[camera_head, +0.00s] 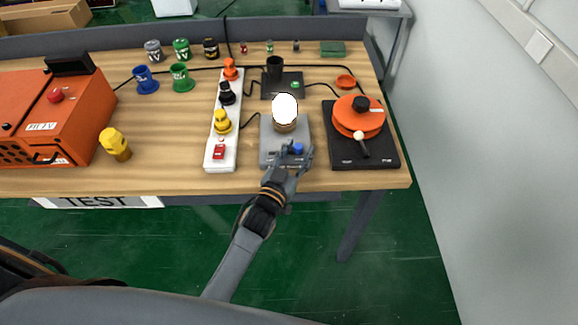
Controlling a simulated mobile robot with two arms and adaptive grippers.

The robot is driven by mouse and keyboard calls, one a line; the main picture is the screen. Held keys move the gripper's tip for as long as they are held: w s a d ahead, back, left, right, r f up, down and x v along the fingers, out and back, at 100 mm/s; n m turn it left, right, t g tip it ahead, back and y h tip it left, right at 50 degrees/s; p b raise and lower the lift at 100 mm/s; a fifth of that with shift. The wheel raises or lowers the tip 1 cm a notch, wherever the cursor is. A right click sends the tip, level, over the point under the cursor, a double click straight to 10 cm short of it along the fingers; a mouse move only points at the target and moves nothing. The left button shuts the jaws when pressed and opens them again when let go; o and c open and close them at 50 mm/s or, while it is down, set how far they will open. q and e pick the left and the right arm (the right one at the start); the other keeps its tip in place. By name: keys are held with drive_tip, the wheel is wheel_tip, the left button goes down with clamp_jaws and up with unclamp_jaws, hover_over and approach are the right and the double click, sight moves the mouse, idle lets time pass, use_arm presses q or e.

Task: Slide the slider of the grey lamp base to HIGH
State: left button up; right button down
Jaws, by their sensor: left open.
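The grey lamp base (269,131) stands near the table's front edge, right of centre, with a glowing white bulb (285,107) on top. A blue slider knob (298,149) sits on the front part of the base. My left gripper (295,154) is open at the front of the base, with its fingertips close around or just in front of the blue knob. I cannot tell whether they touch it. The gripper hides part of the base's front, and the slider markings are too small to read. My right gripper is out of view.
A white power strip (213,158) with coloured plugs lies left of the base. A black board (384,155) with an orange disc (358,115) lies right of it. A black device (283,90) stands behind. An orange machine (47,115) and yellow object (115,145) are farther left.

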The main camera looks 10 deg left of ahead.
use_arm(q)
drive_tip(key=s+a, duration=0.1)
drive_tip(key=s, duration=0.9)
drive_tip(key=shift+s+a, duration=0.25)
drive_tip(key=shift+a, duration=0.1)
